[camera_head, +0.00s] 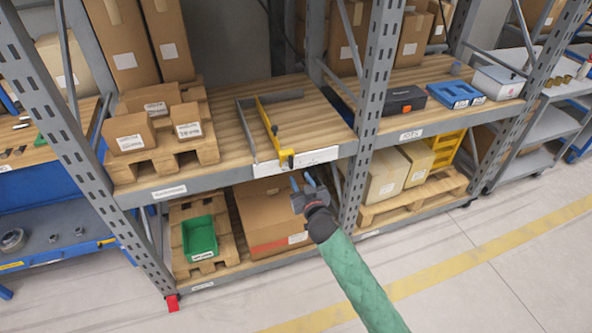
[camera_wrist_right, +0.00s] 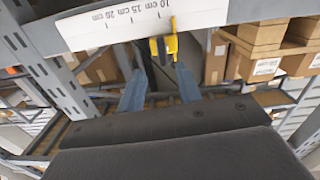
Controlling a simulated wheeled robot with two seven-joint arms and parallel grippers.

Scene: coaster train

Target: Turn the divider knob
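The yellow divider (camera_head: 268,124) lies across the wooden middle shelf, running from back to front. Its yellow front end with a dark knob (camera_head: 287,158) sits at the shelf's front edge, beside a white scale strip (camera_head: 312,156). In the right wrist view the yellow end (camera_wrist_right: 171,44) hangs over the strip (camera_wrist_right: 100,27) near the 10 cm mark, with the dark knob in front of it. My right gripper (camera_head: 302,181) is just below and in front of the knob. Its blue fingers (camera_wrist_right: 160,88) are apart with nothing between them. My left gripper is not in view.
A grey rail (camera_head: 246,130) lies left of the divider. Small cartons on a pallet (camera_head: 162,146) stand further left. A rack upright (camera_head: 371,100) rises to the right. Below are a large carton (camera_head: 262,215) and a green bin (camera_head: 199,238). The aisle floor is clear.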

